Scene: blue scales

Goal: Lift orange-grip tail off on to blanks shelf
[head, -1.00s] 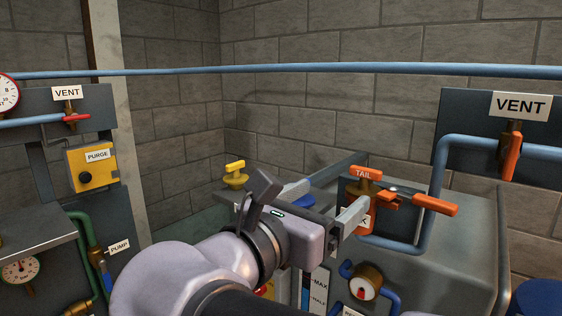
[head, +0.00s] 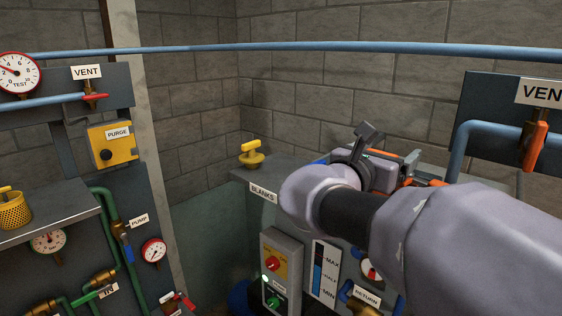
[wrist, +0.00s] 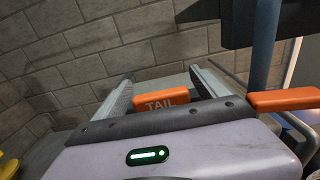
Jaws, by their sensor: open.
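The orange tail piece with its TAIL label shows in the wrist view (wrist: 161,99), between the two jaws. A gap shows on each side of it. My gripper (wrist: 161,82) is open around it, not clamped. In the head view my wrist and arm hide most of the tail; only orange parts show beside my gripper. The blanks shelf (head: 285,168), labelled BLANKS, is left of my gripper in the head view. A yellow-handled blank (head: 252,155) stands at its left end.
An orange lever (wrist: 285,99) lies close to the right of my gripper in the wrist view, by a blue pipe (wrist: 264,45). The vent panel (head: 500,110) stands at the right. A control box (head: 280,270) and level gauge (head: 325,272) are below the shelf.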

